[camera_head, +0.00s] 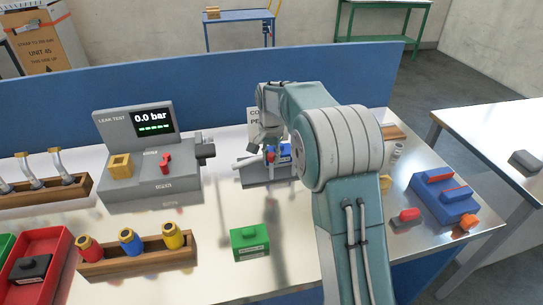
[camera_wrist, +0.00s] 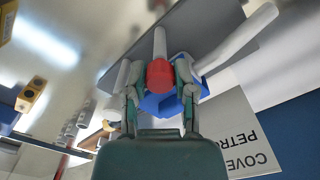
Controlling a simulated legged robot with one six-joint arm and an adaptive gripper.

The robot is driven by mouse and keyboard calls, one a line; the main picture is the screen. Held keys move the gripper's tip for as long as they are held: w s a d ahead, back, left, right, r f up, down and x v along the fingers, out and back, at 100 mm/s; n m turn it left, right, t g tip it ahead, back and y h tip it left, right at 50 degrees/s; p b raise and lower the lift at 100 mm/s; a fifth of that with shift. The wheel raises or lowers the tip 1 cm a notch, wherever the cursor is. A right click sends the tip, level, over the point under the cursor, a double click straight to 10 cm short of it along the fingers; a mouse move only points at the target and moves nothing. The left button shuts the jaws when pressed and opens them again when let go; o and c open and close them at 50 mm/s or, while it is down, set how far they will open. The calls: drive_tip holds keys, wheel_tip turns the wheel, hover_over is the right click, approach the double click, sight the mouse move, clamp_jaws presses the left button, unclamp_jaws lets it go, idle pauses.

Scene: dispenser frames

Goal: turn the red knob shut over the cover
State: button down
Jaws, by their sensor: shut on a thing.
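The red knob (camera_wrist: 160,73) is between the two fingers of my gripper (camera_wrist: 160,82) in the wrist view. My gripper is shut on it. A pale rod (camera_wrist: 160,42) runs from the knob. A blue block (camera_wrist: 158,104) lies just behind the knob, partly hidden by the fingers. In the head view my gripper (camera_head: 270,149) is over a grey stand, and the knob (camera_head: 271,155) shows small beside the blue block (camera_head: 285,154). A sign (camera_wrist: 240,125) reading "COVER" and "PETR", upside down and cut off, is near the block. I cannot tell which part is the cover.
A leak tester (camera_head: 152,170) reading 0.0 bar stands to the left. A blue block with orange strips (camera_head: 442,195) is at the right. Bare table lies around the green block.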

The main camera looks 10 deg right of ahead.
sight(270, 155)
drive_tip(key=shift+s+a+f, duration=0.1)
drive_tip(key=shift+f, duration=0.15)
drive_tip(key=shift+c, duration=2.2)
unclamp_jaws()
drive_tip(key=shift+a+r, duration=0.1)
wheel_tip(270, 155, up, 12)
